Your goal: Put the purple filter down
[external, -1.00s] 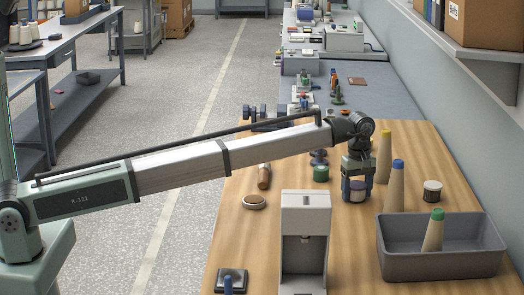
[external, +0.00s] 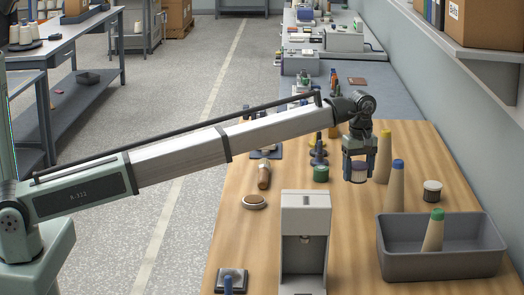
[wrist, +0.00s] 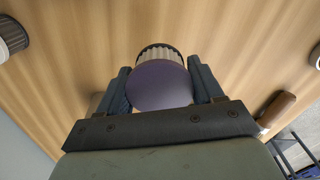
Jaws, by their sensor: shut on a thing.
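The purple filter (external: 358,175) is a short pleated white cylinder with a purple end. In the external view it hangs between the two fingers of my gripper (external: 358,168), above the wooden table. In the wrist view the round purple end of the filter (wrist: 160,86) faces the camera, with white pleats and a dark rim beyond it. My gripper (wrist: 163,92) is shut on it, one finger on each side. The filter looks upright. Its exact height above the wood is hard to tell.
Cones with yellow (external: 386,135), blue (external: 398,164) and green (external: 437,214) tips stand to the right, the green one in a grey bin (external: 440,268). A black-topped filter (external: 432,192) stands nearby. A white machine (external: 305,200) is in front; a green spool (external: 320,174) is left.

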